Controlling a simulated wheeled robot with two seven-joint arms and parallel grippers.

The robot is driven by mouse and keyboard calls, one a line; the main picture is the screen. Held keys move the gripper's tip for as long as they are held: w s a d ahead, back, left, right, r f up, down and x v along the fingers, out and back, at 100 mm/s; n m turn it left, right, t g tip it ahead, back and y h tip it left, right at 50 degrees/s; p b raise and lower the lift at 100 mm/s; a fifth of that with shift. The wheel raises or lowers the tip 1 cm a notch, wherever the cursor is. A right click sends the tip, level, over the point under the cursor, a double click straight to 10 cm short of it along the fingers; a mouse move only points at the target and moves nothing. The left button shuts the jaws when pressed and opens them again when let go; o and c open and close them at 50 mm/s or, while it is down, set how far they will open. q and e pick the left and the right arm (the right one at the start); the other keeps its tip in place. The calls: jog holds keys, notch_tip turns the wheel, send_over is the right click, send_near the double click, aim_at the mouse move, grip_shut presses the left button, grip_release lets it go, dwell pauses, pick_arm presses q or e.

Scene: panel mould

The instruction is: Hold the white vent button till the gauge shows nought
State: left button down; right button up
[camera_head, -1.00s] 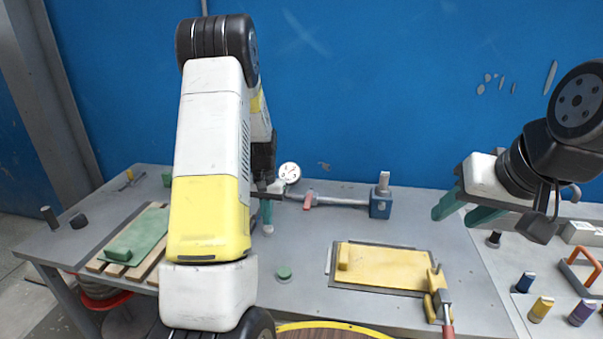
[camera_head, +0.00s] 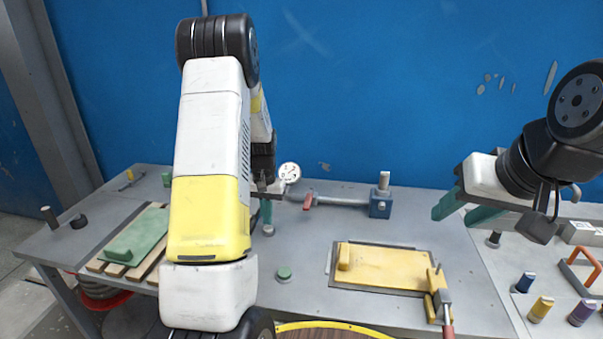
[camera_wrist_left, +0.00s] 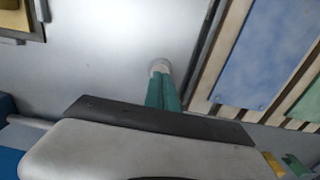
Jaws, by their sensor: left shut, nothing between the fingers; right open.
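The white vent button (camera_wrist_left: 160,66) stands on the bench under my left fingertips; in the head view only its small round base (camera_head: 268,230) shows clearly. My left gripper (camera_head: 266,218) is shut and empty, pointing down with its green fingertips at the button. In the left wrist view the fingertips (camera_wrist_left: 160,82) overlap the button and seem to touch it; how far it is pressed I cannot tell. The round white gauge (camera_head: 289,173) stands just behind, right of my left wrist; its needle is too small to read. My right gripper (camera_head: 448,212) is open and empty above the bench's right side.
A pipe with a red lever (camera_head: 308,201) runs to a blue block (camera_head: 381,205). A yellow panel (camera_head: 385,268) lies right of centre, with a red-handled clamp (camera_head: 440,300). A green panel (camera_head: 137,238) lies on slats at left. A green knob (camera_head: 284,273) stands on clear bench between.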

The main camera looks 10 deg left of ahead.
pick_arm(q)
jog(key=shift+f, duration=0.2)
jog(key=shift+f, duration=0.85)
jog(key=shift+r, duration=0.1)
dwell(0.7)
jog(key=shift+r, duration=3.45)
jog(key=s+d+r+t, duration=0.2)
jog(key=s+d+r, duration=0.2)
jog(key=r, duration=0.6)
jog(key=s+d+r+t, duration=0.1)
jog(key=s+d+r, duration=0.2)
jog(key=s, duration=0.4)
jog(key=s+d+r+t+h, duration=0.1)
jog(key=s+d+r, duration=0.2)
jog(key=s, duration=0.4)
jog(key=s+d+r+m+t+h, duration=0.1)
jog(key=s+d+r+t, duration=0.1)
jog(key=s+r, duration=0.3)
jog(key=shift+s+d+r, duration=0.35)
jog(key=shift+s+d, duration=0.45)
jog(key=shift+s, duration=0.1)
